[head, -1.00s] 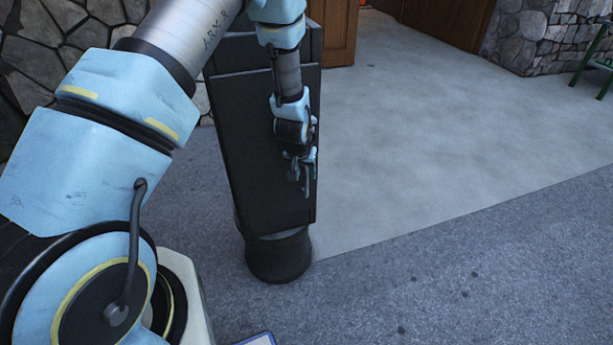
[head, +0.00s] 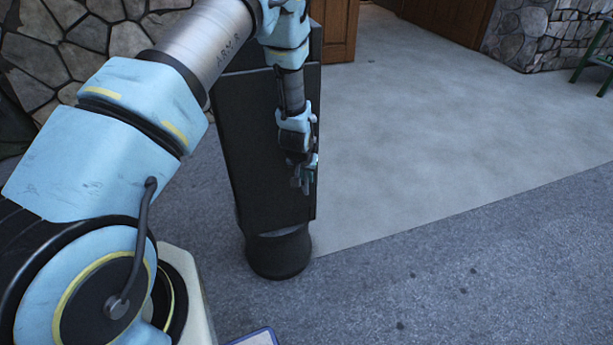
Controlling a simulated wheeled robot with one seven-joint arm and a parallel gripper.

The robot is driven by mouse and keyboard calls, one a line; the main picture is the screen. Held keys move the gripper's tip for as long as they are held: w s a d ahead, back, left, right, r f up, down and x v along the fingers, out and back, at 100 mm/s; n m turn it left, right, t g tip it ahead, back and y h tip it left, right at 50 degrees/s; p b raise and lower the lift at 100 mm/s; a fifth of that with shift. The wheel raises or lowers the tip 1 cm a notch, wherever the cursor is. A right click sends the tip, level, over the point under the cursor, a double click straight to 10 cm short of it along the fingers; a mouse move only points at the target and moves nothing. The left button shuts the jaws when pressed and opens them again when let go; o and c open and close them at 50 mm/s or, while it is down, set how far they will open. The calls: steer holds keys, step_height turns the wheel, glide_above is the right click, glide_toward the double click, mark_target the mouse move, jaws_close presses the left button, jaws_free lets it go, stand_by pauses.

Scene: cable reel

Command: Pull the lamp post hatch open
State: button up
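The lamp post hatch (head: 250,170) is a tall dark panel on the front of the black lamp post, whose round base (head: 279,256) stands on the pavement. The panel looks closed or nearly so; I cannot tell whether there is a gap at its edge. My gripper (head: 304,188) points down in front of the panel's right edge, in its lower half. Its fingers look close together, but they are small and dark against the panel. I cannot see a handle, and I cannot tell whether the fingers touch the hatch.
Pale concrete floor (head: 420,130) lies open to the right of the post, with grey asphalt (head: 450,270) in front. A stone wall (head: 60,50) stands behind left, wooden doors (head: 335,30) behind. A blue-edged object (head: 258,338) shows at the bottom edge.

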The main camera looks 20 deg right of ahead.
jaws_close()
stand_by(0.8)
steer(key=shift+s, duration=0.1)
